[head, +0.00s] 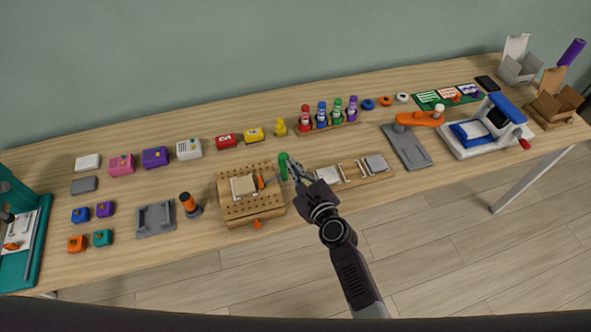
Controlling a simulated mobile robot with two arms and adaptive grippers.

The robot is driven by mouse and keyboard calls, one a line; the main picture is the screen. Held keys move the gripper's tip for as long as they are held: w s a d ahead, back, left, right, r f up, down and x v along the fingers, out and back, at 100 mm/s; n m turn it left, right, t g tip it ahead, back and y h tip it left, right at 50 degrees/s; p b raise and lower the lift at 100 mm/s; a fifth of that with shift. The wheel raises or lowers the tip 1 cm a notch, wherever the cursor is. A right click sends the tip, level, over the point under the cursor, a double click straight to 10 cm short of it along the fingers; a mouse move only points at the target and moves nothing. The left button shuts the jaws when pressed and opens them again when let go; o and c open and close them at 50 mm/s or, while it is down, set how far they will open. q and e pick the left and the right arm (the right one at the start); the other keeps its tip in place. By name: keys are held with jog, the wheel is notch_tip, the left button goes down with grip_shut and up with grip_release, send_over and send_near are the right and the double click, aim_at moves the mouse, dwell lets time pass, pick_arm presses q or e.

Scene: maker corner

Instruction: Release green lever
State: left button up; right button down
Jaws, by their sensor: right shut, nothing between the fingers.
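The green lever (283,166) stands upright at the right edge of a wooden pegboard fixture (232,208) on the bench. A light block (243,186) and an orange piece (260,182) sit on the fixture. My right gripper (293,170) is at the green lever's right side, its fingers shut with nothing between them. The fingertips are very close to the lever; I cannot tell whether they touch it. My left gripper is out of the picture.
Right of the gripper lies a wooden board (378,176) with grey plates. An orange-handled post (188,203) and a grey tray (155,219) stand to the left. Colored bottles (321,114) stand behind. The bench front edge is close.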

jog(key=shift+w+r, duration=0.5)
jog(key=shift+r, duration=0.25)
jog(key=shift+a+r, duration=0.1)
jog(key=f+v, duration=0.1)
jog(key=v, duration=1.1)
jog(key=shift+s+f, duration=0.2)
jog(key=shift+s, duration=0.2)
